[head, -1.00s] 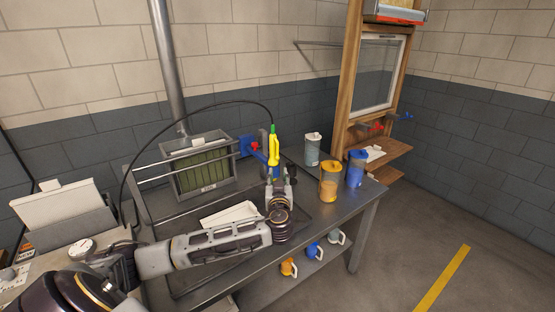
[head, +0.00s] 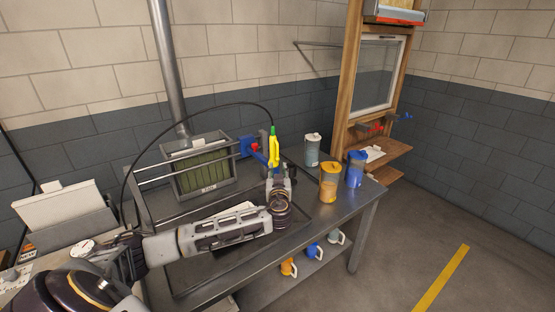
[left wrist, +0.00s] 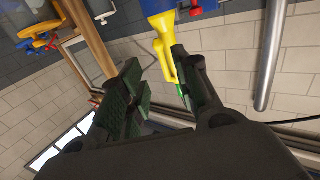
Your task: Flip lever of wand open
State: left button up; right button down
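The wand (head: 273,150) is yellow with a green tip and stands upright by a blue mount (head: 248,146) at the table's back edge. In the left wrist view, the wand's yellow body (left wrist: 163,28) widens at its upper end, and a slimmer yellow part beside the right finger may be the lever. My left gripper (head: 279,172) is just below and in front of the wand in the head view. In the left wrist view its green-padded fingers (left wrist: 156,66) are spread, with the yellow part near the right finger; contact cannot be told. My right gripper is not in view.
An orange canister (head: 329,181), a blue canister (head: 355,168) and a grey canister (head: 312,151) stand right of the wand. A black hose (head: 200,106) arcs over the table. A metal rail (head: 190,163) and a green-panelled box (head: 206,170) are to the left.

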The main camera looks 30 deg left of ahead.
aim_at(277, 158)
pick_arm(q)
jog(key=shift+p+x, duration=0.95)
jog(key=shift+x, duration=3.5)
grip_shut()
